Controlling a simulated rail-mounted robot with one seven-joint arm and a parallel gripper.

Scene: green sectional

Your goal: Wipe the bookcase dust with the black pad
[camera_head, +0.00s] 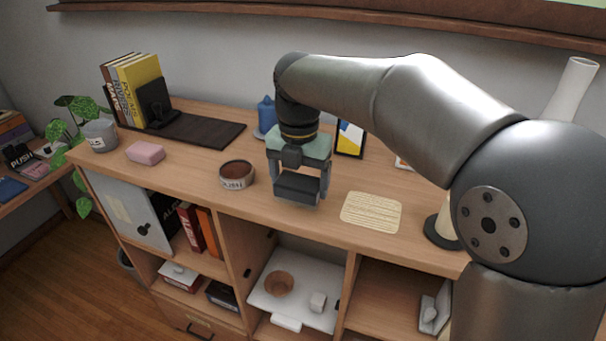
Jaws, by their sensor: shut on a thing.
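My gripper (297,185) is at the middle of the bookcase top, shut on a black pad (297,190). The pad is held level between the fingers, low over or on the wood; I cannot tell whether it touches. The bookcase (200,188) is light wood with open compartments below its top. A pale yellowish, streaky patch (371,212) lies on the top just right of the gripper, near the front edge. It looks like the dust, but I cannot be sure.
A brown bowl (237,175) stands close left of the gripper. A pink block (145,153), grey pot (100,135), books (135,88) and dark board (200,128) are farther left. A blue object (266,113) and picture frame (350,139) stand behind. A dark-based stand (441,232) is at right.

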